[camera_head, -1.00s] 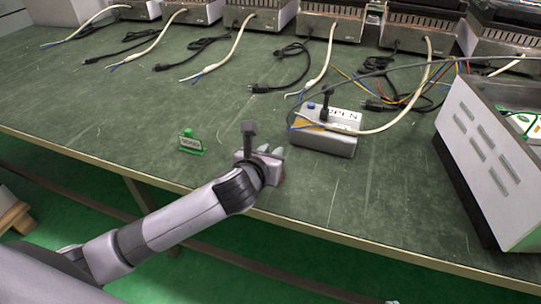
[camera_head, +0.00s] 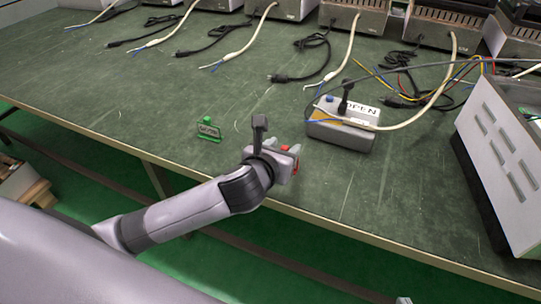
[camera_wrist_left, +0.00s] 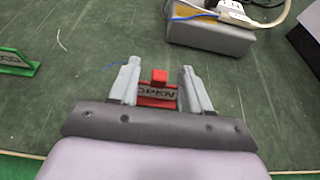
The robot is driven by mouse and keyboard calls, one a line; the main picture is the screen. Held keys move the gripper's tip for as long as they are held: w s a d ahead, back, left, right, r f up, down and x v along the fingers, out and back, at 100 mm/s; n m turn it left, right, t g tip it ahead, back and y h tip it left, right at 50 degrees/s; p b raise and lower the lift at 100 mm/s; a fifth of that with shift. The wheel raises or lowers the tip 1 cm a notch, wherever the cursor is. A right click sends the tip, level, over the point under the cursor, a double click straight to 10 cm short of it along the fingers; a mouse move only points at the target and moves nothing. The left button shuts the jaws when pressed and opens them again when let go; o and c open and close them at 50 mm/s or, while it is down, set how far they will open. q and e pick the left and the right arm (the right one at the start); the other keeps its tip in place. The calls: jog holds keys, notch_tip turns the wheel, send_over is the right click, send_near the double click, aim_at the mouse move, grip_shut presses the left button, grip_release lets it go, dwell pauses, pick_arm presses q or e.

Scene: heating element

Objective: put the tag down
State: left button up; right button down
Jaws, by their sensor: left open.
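The red tag (camera_wrist_left: 158,92) has a dark plate reading OPEN and a small red knob on top. It stands upright between the two fingers of my left gripper (camera_wrist_left: 159,85), with a gap showing on each side. In the head view the red tag (camera_head: 287,149) shows partly between the fingers of my left gripper (camera_head: 289,154), near the table's front edge. My left gripper is open around the tag. The tag's base is mostly hidden by the gripper. My right gripper is not in view.
A green tag (camera_head: 209,131) stands on the green table to the left. A grey box (camera_head: 340,134) with a blue button, a black lever and an OPEN label sits to the right. A larger white housing (camera_head: 500,150) stands far right. Cables and several heaters line the back.

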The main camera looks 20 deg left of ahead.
pick_arm(q)
jog(key=p+v, duration=0.2)
jog(key=v, duration=0.5)
jog(key=s+a+f+n+g+h, duration=0.1)
jog(key=s+f+n, duration=0.6)
jog(key=n, duration=1)
jog(key=s+a+f+n+g+h, duration=0.1)
jog(key=s+f+n, duration=0.6)
jog(key=n, duration=1)
notch_tip(320, 180, down, 2)
jog(key=shift+s+a+f+g, duration=0.15)
jog(key=shift+s+a+g, duration=0.15)
jog(key=shift+g, duration=0.3)
pick_arm(e)
jog(key=shift+s+d+f+m+h, duration=0.15)
jog(key=shift+s+d+f, duration=0.15)
jog(key=shift+d, duration=0.15)
jog(key=shift+s+d+f+m+h, duration=0.15)
jog(key=shift+s+d+f, duration=0.1)
jog(key=shift+d, duration=0.2)
jog(key=shift+r+g, duration=0.1)
jog(key=shift+g, duration=0.2)
